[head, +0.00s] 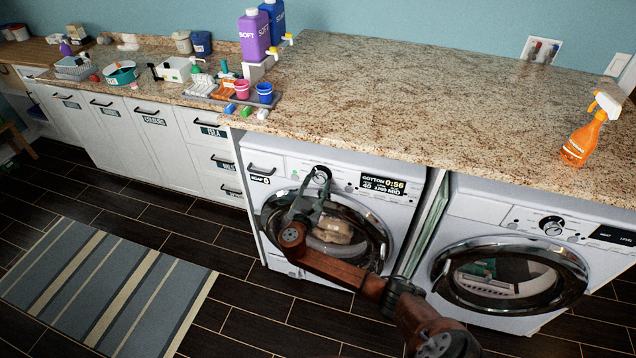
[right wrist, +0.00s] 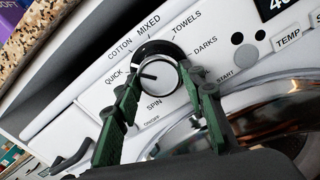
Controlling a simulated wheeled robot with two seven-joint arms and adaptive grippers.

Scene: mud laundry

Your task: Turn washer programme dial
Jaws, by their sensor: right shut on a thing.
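The left washer (head: 278,215) stands under the counter with its round door shut and a tan bundle behind the glass. In the right wrist view the dial (right wrist: 157,78) has a silver face, a dark rim and a dark pointer mark towards QUICK at the left. My right gripper (head: 309,193) is at the dial, its green fingers shut on the knob from both sides, as the right wrist view (right wrist: 167,88) shows. My left gripper is out of view.
A second machine (head: 470,215) with its own dial stands to the right. The granite counter (head: 400,90) overhangs both; an orange spray bottle (head: 585,135) stands on it. Purple and blue jugs (head: 254,35) and small cups stand at its left. A striped rug (head: 100,290) lies on the floor.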

